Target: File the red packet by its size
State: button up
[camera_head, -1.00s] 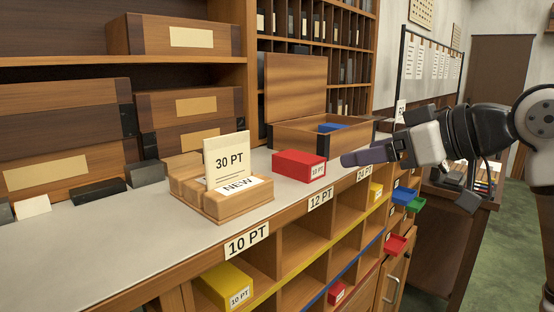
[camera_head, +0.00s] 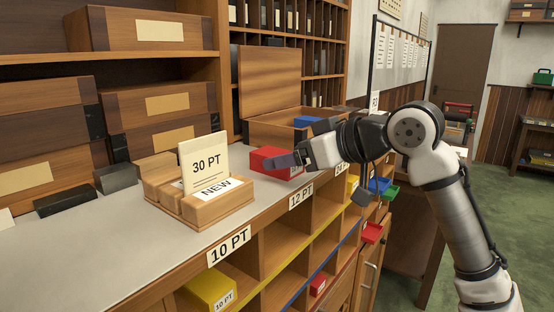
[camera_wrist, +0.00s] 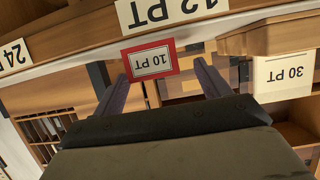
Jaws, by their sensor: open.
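The red packet (camera_head: 262,154) lies on the grey counter in front of an open wooden box. Its white label reads 10 PT in the wrist view (camera_wrist: 150,60), where the picture is upside down. My gripper (camera_head: 278,162) is open at the packet's label end and hides part of it in the head view. In the wrist view my two fingers (camera_wrist: 160,70) point at the packet, one to each side; I cannot tell whether they touch it. The pigeonhole rack below the counter has column labels 10 PT (camera_head: 229,245), 12 PT (camera_head: 301,195) and one partly hidden.
A wooden card holder (camera_head: 218,208) reading 30 PT and NEW stands left of the packet. A yellow packet (camera_head: 210,288) sits under 10 PT, and a small red packet (camera_head: 318,284) lies lower. Rack edges are yellow, blue and red.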

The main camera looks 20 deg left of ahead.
aim_at(277, 153)
jog(key=p+x, duration=0.1)
jog(key=x, duration=0.3)
jog(key=shift+w+a, duration=0.2)
jog(key=shift+w, duration=0.05)
grip_shut()
jog(key=shift+r, duration=0.1)
